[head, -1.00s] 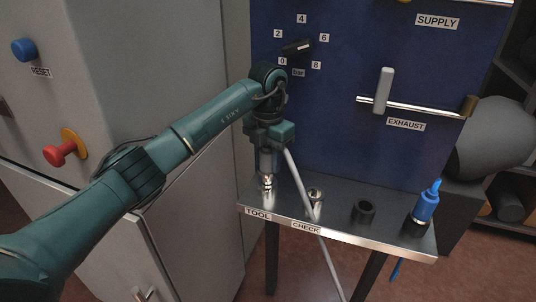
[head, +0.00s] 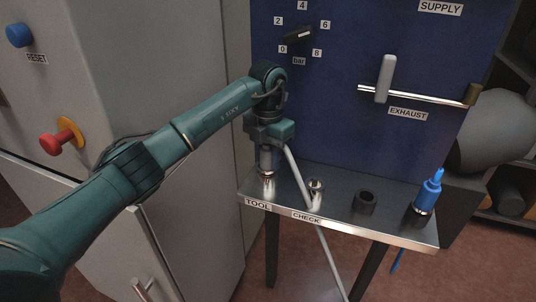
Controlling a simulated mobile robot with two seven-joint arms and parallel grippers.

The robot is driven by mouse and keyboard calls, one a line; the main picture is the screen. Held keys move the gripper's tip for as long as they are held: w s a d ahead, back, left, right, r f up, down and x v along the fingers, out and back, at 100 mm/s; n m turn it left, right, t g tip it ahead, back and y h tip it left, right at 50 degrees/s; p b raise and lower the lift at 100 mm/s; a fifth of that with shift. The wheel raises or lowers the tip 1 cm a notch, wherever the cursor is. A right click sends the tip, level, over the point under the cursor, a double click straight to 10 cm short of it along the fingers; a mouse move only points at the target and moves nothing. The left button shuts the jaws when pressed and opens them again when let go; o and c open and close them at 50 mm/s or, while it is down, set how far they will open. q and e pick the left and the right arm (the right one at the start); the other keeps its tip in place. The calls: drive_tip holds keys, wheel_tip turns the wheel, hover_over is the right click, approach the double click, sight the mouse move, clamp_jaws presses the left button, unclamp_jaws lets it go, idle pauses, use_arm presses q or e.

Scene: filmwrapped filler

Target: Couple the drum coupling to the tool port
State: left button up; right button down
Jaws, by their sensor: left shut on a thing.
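My left gripper (head: 268,140) is shut on the drum coupling (head: 267,160), a metal and grey piece with a pale grey hose. It holds the coupling upright, directly over the tool port (head: 267,183) at the left end of the steel shelf. The coupling's lower end is at or on the port's top; I cannot tell whether it is seated or locked. The gripper hides the coupling's upper part. My right gripper is out of view.
The steel shelf (head: 335,222) also carries the check port (head: 316,188), a dark ring-shaped holder (head: 364,202) and a blue coupling (head: 427,197). The grey hose (head: 298,175) hangs over the front edge. The blue panel (head: 345,130) rises behind, with an exhaust lever (head: 384,80).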

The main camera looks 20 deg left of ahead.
use_arm(q)
drive_tip(key=shift+f, duration=0.3)
idle(0.5)
drive_tip(key=o, duration=1.1)
drive_tip(key=shift+o, duration=0.2)
